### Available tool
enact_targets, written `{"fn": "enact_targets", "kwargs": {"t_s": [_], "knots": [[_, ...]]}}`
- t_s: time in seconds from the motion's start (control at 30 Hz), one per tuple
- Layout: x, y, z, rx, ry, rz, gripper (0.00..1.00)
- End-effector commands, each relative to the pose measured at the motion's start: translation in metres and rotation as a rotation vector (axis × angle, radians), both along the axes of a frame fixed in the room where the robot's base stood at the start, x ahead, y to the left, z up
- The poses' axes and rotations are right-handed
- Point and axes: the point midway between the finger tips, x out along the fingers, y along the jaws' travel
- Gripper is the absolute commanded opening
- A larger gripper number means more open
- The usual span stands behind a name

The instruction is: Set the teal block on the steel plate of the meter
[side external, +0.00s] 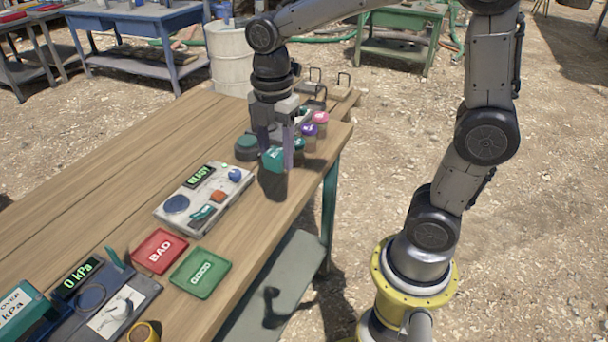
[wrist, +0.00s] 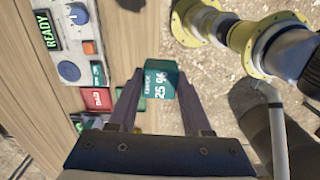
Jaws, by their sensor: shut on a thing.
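The teal block (wrist: 160,85), lettered in white and reading "25 %" in the wrist view, is between the two fingers of my gripper (wrist: 159,74). In the side view my gripper (side external: 276,158) is shut on the teal block (side external: 272,156) and points down over the table's right edge. The meter (side external: 222,204) has a green READY display, a round dark blue disc (side external: 176,204), an orange button and a teal switch. It lies left of and nearer the camera than the block. I cannot tell which part is the steel plate.
A red BAD tray (side external: 160,250) and a green GOOD tray (side external: 200,272) lie nearer the camera. A device reading 0 kPa (side external: 82,278) is at the lower left. Lidded jars (side external: 309,131) and a dark green round thing (side external: 247,147) stand close to my gripper. The table's left side is bare.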

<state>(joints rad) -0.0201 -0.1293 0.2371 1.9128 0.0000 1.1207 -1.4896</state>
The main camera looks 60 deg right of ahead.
Motion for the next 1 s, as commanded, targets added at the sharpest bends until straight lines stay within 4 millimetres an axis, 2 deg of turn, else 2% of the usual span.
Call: {"fn": "enact_targets", "kwargs": {"t_s": [0.03, 0.1, 0.27, 0.47, 0.6, 0.8, 1.0], "knots": [[0.021, 0.002, 0.006, 0.0, 0.0, -0.001, 0.0], [0.046, 0.006, 0.013, 0.0, 0.001, -0.005, 0.0], [0.1, 0.016, 0.021, 0.0, 0.002, -0.005, 0.0], [0.162, 0.031, 0.016, 0.0, 0.002, 0.001, 0.0], [0.2, 0.044, 0.0, 0.0, 0.003, 0.01, 0.0], [0.238, 0.061, -0.035, -0.001, 0.004, 0.032, 0.0], [0.244, 0.07, -0.066, 0.0, 0.002, 0.048, 0.0]]}}
